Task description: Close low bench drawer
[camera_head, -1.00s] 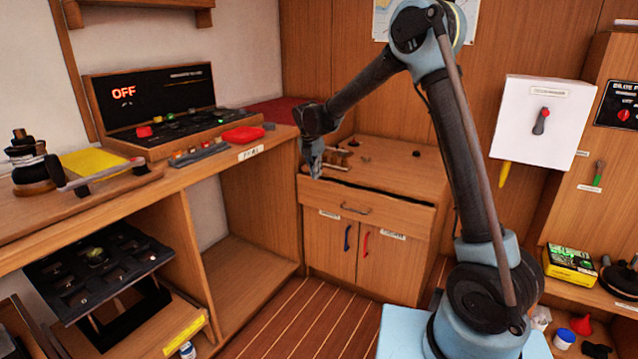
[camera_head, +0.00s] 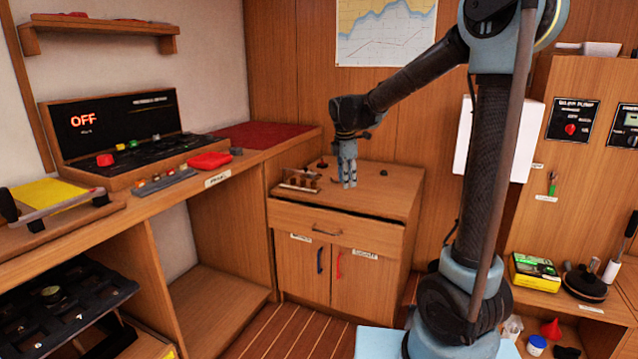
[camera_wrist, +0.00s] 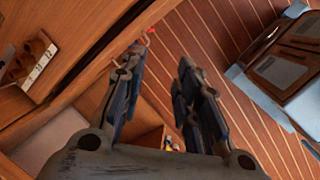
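The low bench (camera_head: 365,190) stands against the back wall, with its drawer (camera_head: 365,237) under the top. The drawer front has a dark handle (camera_head: 326,231). A dark gap shows between the drawer's upper edge and the bench top, so the drawer stands slightly out. My gripper (camera_head: 348,184) points down over or just in front of the bench top, above the drawer; I cannot tell if it touches. In the wrist view my gripper (camera_wrist: 160,65) has its fingers apart with nothing held between them.
A small wooden rack (camera_head: 299,180) sits on the bench top's left, near my gripper; it also shows in the wrist view (camera_wrist: 32,66). A long counter (camera_head: 150,200) runs along the left.

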